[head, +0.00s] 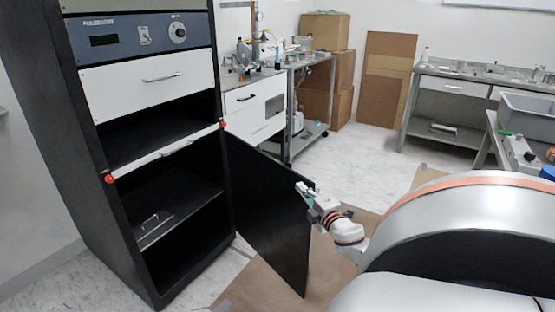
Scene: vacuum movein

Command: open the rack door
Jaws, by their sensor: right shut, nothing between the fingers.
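The black rack (62,130) stands at the left. Its black door (268,215) hangs on the right side of the lower opening and is swung well outward, so the dark interior (178,185) shows. My right gripper (304,190) is at the upper outer corner of the door, shut and empty. I cannot tell whether it touches the door edge. My left gripper is not in view.
A white rail (165,152) with red ends crosses the rack opening. A white drawer (155,82) sits above it. A bench (302,62), cardboard boxes (325,26) and another bench (462,73) stand behind. Brown sheeting (258,290) covers the floor around the door.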

